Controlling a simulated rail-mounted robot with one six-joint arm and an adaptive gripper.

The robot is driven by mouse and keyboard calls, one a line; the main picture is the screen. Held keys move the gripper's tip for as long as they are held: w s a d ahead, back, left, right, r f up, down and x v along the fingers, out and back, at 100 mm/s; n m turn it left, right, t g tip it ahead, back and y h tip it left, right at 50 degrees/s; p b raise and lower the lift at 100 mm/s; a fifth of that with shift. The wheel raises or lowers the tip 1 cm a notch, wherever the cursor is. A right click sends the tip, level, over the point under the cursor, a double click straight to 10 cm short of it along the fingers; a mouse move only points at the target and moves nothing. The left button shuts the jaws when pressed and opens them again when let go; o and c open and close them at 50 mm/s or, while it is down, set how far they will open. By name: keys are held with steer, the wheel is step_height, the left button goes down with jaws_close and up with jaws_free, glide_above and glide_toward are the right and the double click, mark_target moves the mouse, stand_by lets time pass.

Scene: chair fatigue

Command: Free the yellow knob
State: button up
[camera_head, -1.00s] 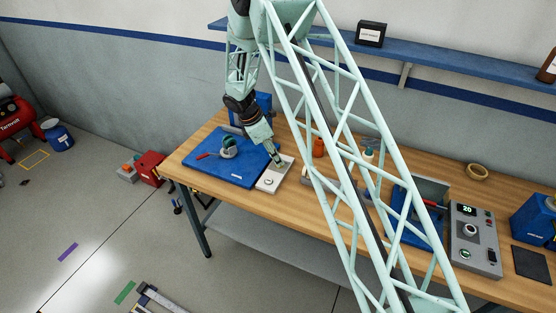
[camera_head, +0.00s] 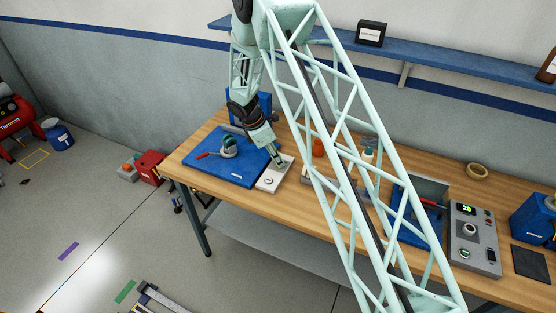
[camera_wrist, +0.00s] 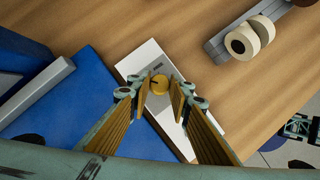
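The yellow knob (camera_wrist: 159,84) is round with a dark mark and sits on a white box (camera_wrist: 142,54) in the wrist view. The white box (camera_head: 263,188) lies beside the blue board in the head view, with a round dial at its near end. My gripper (camera_wrist: 161,88) is open, one finger on each side of the knob. A narrow gap seems to show at the right finger; contact at the left is unclear. In the head view my gripper (camera_head: 281,161) points down at the far part of the box and hides the knob.
A blue board (camera_head: 234,179) with a red-handled tool and a round fixture adjoins the box. A grey fixture with pale rollers (camera_wrist: 249,38) stands to the right. A control unit (camera_head: 474,240) showing 20 is farther right on the wooden bench (camera_head: 285,213).

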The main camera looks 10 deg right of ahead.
steer(key=shift+m, duration=0.3)
steer(key=shift+w+m+g+b, duration=0.15)
steer(key=shift+m+g+b, duration=0.45)
steer(key=shift+m, duration=0.5)
steer(key=m+b, duration=0.1)
steer(key=m, duration=0.1)
steer(key=m+g+b, duration=0.1)
steer(key=m, duration=0.1)
steer(key=shift+w+f+g+y, duration=0.1)
steer(key=shift+g+y, duration=0.2)
steer(key=m+g+b, duration=0.1)
steer(key=m, duration=0.3)
steer(key=shift+d+y, duration=0.15)
steer(key=shift+y, duration=0.25)
steer(key=shift+m+g+y+b, duration=0.4)
steer(key=shift+m+y+b, duration=0.15)
steer(key=shift+m, duration=1.05)
steer(key=o, duration=0.8)
steer(key=shift+o, duration=0.2)
steer(key=shift+w+r, duration=0.15)
steer(key=shift+r, duration=0.1)
